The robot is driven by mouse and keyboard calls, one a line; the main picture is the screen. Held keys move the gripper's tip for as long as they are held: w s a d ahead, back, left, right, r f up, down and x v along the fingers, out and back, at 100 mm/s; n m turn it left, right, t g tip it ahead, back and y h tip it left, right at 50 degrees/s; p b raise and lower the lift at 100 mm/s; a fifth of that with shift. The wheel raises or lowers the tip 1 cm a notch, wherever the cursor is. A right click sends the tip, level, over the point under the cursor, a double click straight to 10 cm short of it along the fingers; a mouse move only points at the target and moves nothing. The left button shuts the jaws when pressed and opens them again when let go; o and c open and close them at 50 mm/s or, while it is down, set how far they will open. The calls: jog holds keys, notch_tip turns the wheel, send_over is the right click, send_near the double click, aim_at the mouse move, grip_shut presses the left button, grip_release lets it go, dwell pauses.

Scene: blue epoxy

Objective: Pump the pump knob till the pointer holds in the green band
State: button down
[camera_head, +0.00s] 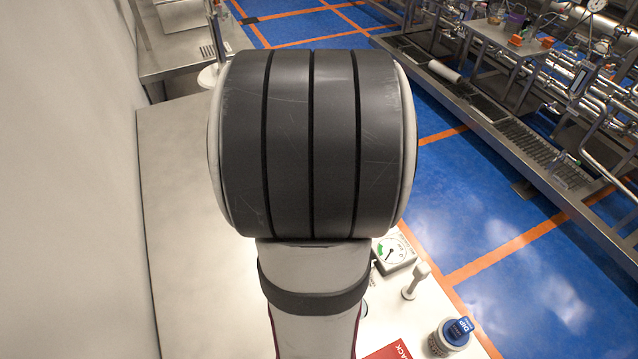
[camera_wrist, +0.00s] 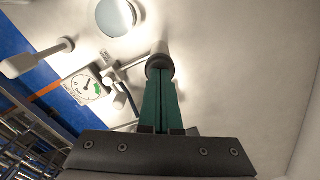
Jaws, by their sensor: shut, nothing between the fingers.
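My gripper (camera_wrist: 161,84) is shut in the wrist view, its two green fingers together with nothing between them. Their tips are at the pump knob (camera_wrist: 160,62), a pale round knob with a dark ring; whether they touch it I cannot tell. The pressure gauge (camera_wrist: 86,86) is a white dial with a green band, left of the fingers. It also shows in the head view (camera_head: 393,254), right of my arm. Its dark pointer seems to lie outside the green, but it is small. In the head view my arm hides the gripper and pump knob.
A white T-shaped handle (camera_head: 415,281) stands near the gauge; it also shows in the wrist view (camera_wrist: 35,58). A jar with a blue label (camera_head: 448,337) and a red item (camera_head: 390,350) lie nearer. The pale worktop (camera_head: 180,250) is clear at left.

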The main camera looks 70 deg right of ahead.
dwell(0.9)
dwell(1.2)
jog(key=shift+f, duration=0.9)
jog(key=shift+r, duration=0.9)
notch_tip(320, 180, up, 7)
